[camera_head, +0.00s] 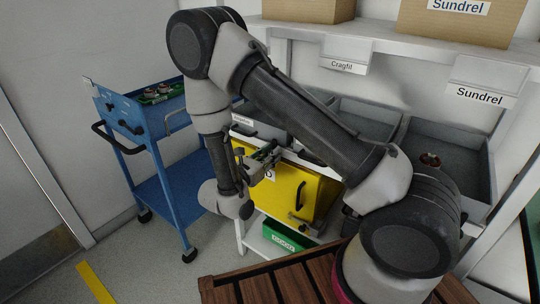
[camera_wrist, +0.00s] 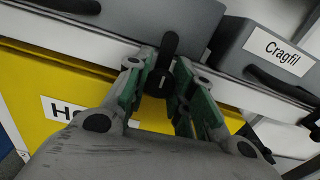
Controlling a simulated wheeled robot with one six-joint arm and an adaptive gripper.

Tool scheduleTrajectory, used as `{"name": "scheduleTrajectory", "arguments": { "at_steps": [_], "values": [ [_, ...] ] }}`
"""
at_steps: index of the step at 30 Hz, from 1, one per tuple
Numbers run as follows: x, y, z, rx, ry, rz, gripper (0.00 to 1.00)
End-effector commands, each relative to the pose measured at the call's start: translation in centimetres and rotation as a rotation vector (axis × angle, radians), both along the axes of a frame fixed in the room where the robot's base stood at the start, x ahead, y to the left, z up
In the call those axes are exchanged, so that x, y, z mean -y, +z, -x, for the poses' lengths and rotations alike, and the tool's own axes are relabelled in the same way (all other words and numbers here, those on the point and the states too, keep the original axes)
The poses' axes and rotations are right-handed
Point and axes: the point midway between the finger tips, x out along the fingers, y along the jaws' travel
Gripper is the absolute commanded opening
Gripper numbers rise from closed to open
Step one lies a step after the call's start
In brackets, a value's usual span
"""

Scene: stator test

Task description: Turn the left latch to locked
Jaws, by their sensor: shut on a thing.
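My gripper (camera_wrist: 160,68) is closed around a black latch lever (camera_wrist: 168,45) at the upper edge of the yellow box; the lever stands up between its fingertips. In the head view my gripper (camera_head: 266,155) is at the upper left part of the yellow box (camera_head: 318,190), and the lever is hidden there. The yellow box also shows in the wrist view (camera_wrist: 25,85), with a partly covered white label starting with "H". I cannot read from these frames whether the latch is locked.
Grey bins, one labelled "Cragfil" (camera_wrist: 279,51), sit just above the yellow box. A black handle (camera_head: 300,195) is on its front. A green bin (camera_head: 283,238) is below. A blue cart (camera_head: 150,115) stands at the left, with open floor in front. A slatted wooden surface (camera_head: 262,289) is nearest.

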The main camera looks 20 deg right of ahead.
Motion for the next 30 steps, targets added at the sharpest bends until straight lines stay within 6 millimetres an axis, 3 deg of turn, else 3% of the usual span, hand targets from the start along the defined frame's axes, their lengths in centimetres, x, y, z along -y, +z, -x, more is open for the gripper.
{"name": "scheduleTrajectory", "arguments": {
  "at_steps": [21,22,25,30],
  "values": [
    [-0.02,-0.14,0.05,0.053,0.001,-0.042,0.00],
    [-0.02,-0.14,0.05,0.053,0.001,-0.042,0.29],
    [-0.02,-0.11,0.04,0.054,0.001,-0.042,0.47],
    [-0.01,-0.06,0.02,0.054,0.000,-0.041,0.47]
  ]
}}
